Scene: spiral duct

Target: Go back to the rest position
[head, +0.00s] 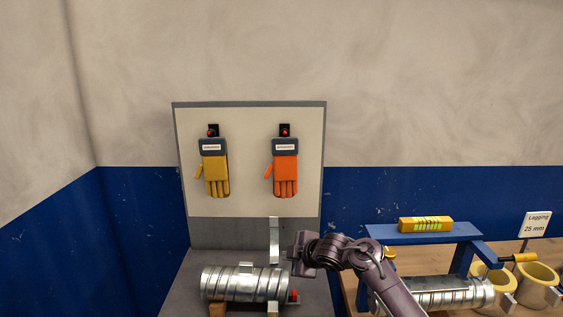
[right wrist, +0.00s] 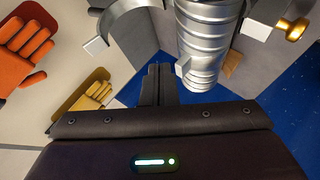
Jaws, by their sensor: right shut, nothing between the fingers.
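My right gripper (head: 295,252) reaches in from the lower right in the head view, just right of an upright metal strip and above the right end of a silver spiral duct (head: 235,283). In the right wrist view its fingers (right wrist: 160,82) are shut together with nothing between them. The duct also shows there (right wrist: 203,45), beyond the fingers. My left gripper is in neither view.
A board (head: 250,117) behind holds a yellow glove (head: 215,175) and an orange glove (head: 285,175). At right, a blue frame (head: 420,236) carries a yellow block (head: 425,224) over a second duct (head: 445,293). Yellow-rimmed pots (head: 537,285) stand beside it.

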